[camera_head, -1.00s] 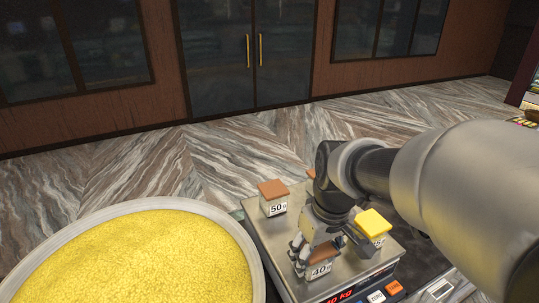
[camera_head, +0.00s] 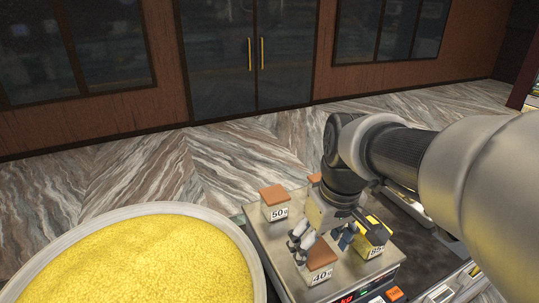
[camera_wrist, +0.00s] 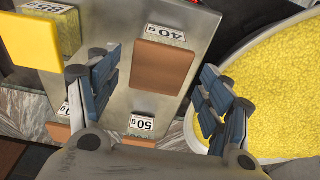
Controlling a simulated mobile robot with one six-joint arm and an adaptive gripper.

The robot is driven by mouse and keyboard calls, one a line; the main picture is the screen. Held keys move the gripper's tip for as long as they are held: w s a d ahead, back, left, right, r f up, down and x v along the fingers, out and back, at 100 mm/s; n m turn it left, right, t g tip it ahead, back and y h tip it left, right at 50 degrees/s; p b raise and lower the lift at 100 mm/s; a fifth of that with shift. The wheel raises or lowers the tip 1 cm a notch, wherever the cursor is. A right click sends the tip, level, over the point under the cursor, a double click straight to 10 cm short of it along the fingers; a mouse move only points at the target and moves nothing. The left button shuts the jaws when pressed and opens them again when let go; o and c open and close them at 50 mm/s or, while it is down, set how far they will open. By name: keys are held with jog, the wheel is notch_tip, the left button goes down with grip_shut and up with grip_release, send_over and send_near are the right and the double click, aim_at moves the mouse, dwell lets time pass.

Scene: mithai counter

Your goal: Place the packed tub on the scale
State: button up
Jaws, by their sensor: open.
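The scale (camera_head: 283,258) is a steel plate with a red display at its front edge. A brown-lidded tub marked 40 g (camera_head: 320,258) stands upright near its front; its brown lid also shows in the wrist view (camera_wrist: 160,66). My gripper (camera_head: 320,240) is open and empty just above and behind this tub, with its fingers (camera_wrist: 155,92) apart and clear of it. A yellow-lidded tub (camera_head: 373,240) stands on the plate right of my gripper, partly hidden by it. A brown-lidded tub marked 50 g (camera_head: 274,201) stands at the back left.
Another brown lid (camera_head: 314,179) shows behind my gripper, mostly hidden. A large bowl of yellow grains (camera_head: 135,262) stands close left of the scale. Orange and white buttons (camera_head: 394,293) line the scale's front. Dark counter lies to the right.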

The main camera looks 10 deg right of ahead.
jog(key=r, duration=0.4)
jog(key=s+r, duration=0.1)
jog(key=r, duration=0.1)
jog(key=shift+d+r, duration=0.1)
jog(key=shift+d, duration=0.05)
jog(key=s+f+m+t, duration=0.2)
jog(key=s+f, duration=0.4)
jog(key=s, duration=0.7)
jog(key=shift+a+m+t+h, duration=0.2)
jog(key=shift+m+t+h, duration=0.15)
jog(key=shift+m, duration=0.45)
jog(key=shift+s+f, duration=0.1)
